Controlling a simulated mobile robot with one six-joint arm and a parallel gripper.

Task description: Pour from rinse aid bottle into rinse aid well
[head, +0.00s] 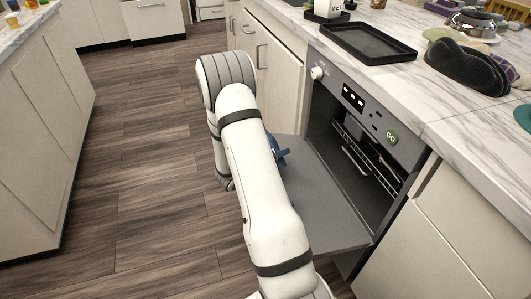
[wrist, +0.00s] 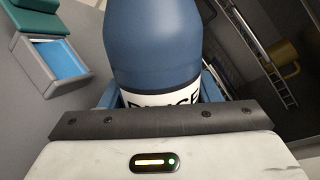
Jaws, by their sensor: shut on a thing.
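The rinse aid bottle (wrist: 153,42) is blue with a white label and a dark band, and fills the middle of the wrist view. My gripper (wrist: 158,92) is shut on it, with blue fingers at both sides of the label. The bottle's mouth is out of view. The rinse aid well (wrist: 58,70) is at the upper left of the wrist view. It is a small grey-green box with a light blue inside, and its green lid (wrist: 36,22) stands open. The bottle is to the right of the well in that view, apart from it. In the head view my arm mostly hides the gripper.
The dishwasher door (head: 335,232) is folded down, and a rack (head: 365,150) shows inside. A yellow mug (wrist: 284,56) is in the rack. A black tray (head: 368,44) lies on the marble counter above. The wooden floor (head: 150,190) at left is clear.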

